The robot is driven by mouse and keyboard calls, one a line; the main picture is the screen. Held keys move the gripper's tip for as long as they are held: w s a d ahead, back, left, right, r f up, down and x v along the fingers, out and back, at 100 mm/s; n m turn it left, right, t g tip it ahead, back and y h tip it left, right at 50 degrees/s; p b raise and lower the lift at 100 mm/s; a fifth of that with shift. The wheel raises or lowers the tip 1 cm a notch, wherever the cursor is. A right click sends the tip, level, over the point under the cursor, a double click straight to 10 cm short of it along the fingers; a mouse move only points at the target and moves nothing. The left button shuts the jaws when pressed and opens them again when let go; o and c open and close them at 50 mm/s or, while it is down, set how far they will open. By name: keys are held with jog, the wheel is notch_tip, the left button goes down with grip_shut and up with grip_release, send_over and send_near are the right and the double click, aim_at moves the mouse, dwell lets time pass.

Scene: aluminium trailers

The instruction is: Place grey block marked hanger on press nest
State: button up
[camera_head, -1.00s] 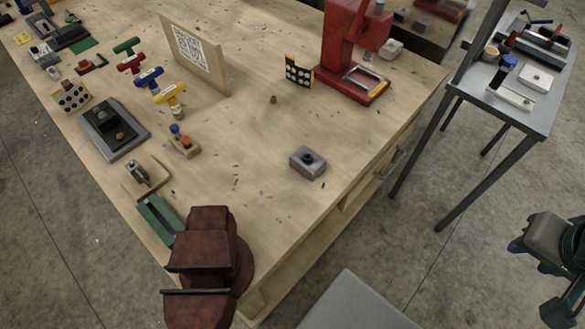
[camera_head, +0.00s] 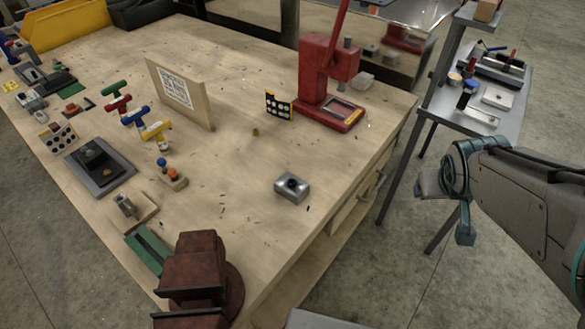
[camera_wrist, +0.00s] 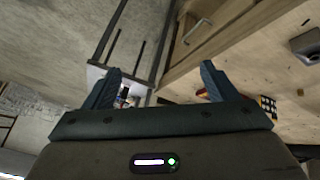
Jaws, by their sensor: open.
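A small grey block (camera_head: 292,188) with a dark round feature on top sits alone on the workbench, right of the middle. Any marking on it is too small to read. A grey block, apparently the same one, is partly cut off at the upper right of the wrist view (camera_wrist: 308,46). The red press (camera_head: 328,85) stands near the bench's far right edge, with a framed, yellow-edged nest (camera_head: 342,112) on its base. My gripper (camera_wrist: 160,70) is open, with nothing between its fingers. My arm is at the right of the head view, off the bench and apart from the block.
A brown-red vise (camera_head: 200,270) stands at the near corner. An upright wooden board with a printed code (camera_head: 180,90) and a dotted card (camera_head: 278,104) stand on the bench. Tools and T-handles line the left side. A metal side table (camera_head: 490,115) stands right. Bench around the block is clear.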

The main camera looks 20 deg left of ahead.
jog(key=w+a+f+n+t+y, duration=0.1)
jog(key=w+a+f+n+t, duration=0.15)
jog(key=w+f, duration=0.3)
jog(key=n+g+y+b, duration=0.4)
jog(key=n+y, duration=0.5)
jog(key=y, duration=0.4)
send_near(295, 184)
jog(key=x, duration=0.6)
jog(key=shift+w+d+f+p, duration=0.2)
jog(key=shift+w+p, duration=0.05)
jog(key=shift+p, duration=0.05)
jog(key=shift+m, duration=0.25)
jog(key=p+x, duration=0.1)
jog(key=x, duration=0.3)
jog(key=shift+s+a+r, duration=0.1)
jog(key=shift+s+a, duration=0.05)
jog(key=shift+a, duration=0.2)
jog(key=shift+w+a+f, duration=0.2)
jog(key=shift+a+f, duration=0.05)
jog(key=shift+a, duration=0.2)
jog(key=shift+t, duration=0.25)
jog(key=c, duration=1.2)
jog(key=shift+c, duration=0.9)
jog(key=shift+r, duration=0.2)
